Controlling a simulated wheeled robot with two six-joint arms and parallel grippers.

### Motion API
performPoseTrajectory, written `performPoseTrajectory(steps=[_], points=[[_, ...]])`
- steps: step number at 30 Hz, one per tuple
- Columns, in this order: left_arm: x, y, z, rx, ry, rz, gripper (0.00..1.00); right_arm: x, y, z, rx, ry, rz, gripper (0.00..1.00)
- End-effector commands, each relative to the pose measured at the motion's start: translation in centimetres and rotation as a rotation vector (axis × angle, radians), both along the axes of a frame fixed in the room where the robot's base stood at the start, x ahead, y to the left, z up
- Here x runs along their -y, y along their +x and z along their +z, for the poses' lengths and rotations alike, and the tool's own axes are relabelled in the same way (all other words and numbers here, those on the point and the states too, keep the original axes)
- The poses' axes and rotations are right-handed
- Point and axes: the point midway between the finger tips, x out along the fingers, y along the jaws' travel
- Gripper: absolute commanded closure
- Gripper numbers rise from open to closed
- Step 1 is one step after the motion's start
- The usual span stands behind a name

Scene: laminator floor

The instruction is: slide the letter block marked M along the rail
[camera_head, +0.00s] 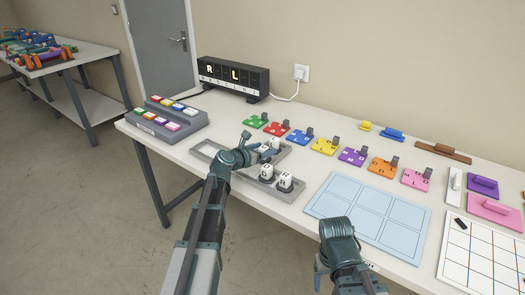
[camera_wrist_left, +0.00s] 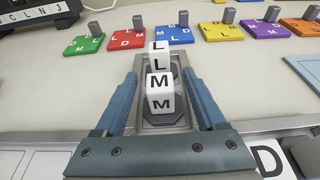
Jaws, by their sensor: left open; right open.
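A white letter block marked M (camera_wrist_left: 161,95) stands on the grey rail (camera_wrist_left: 160,126) in the left wrist view, with M on its top and front faces. A white block marked L (camera_wrist_left: 158,55) stands right behind it. My left gripper (camera_head: 262,147) is open. Its two blue fingers (camera_wrist_left: 160,98) lie on either side of the M block, with a gap visible at each side. In the head view my left gripper partly hides these blocks. My right gripper (camera_head: 333,262) is over the table's front edge, away from the blocks, and its fingertips are mostly hidden.
Two more white blocks (camera_head: 285,181) stand at the near side of the grey rail tray. A light blue grid mat (camera_head: 370,213) lies to the right. Several coloured letter plates (camera_head: 325,147) with grey pegs line up behind. A black letter display (camera_head: 233,76) stands at the back.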

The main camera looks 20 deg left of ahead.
Motion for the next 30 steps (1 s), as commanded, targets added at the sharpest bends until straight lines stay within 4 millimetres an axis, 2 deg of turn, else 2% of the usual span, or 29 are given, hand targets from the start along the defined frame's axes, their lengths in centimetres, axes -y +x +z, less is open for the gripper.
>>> performPoseTrajectory(steps=[2,14,30], points=[[0.01,-0.01,0.0,0.0,0.0,0.0,0.28,0.0,0.0,0.0,0.0,0.0,0.0,0.28],[-0.01,-0.02,0.0,0.0,0.0,0.0,0.99,0.0,0.0,0.0,0.0,0.0,0.0,0.28],[-0.02,-0.33,-0.01,0.0,0.001,-0.001,1.0,0.0,0.0,0.0,0.0,0.0,0.0,0.28]])
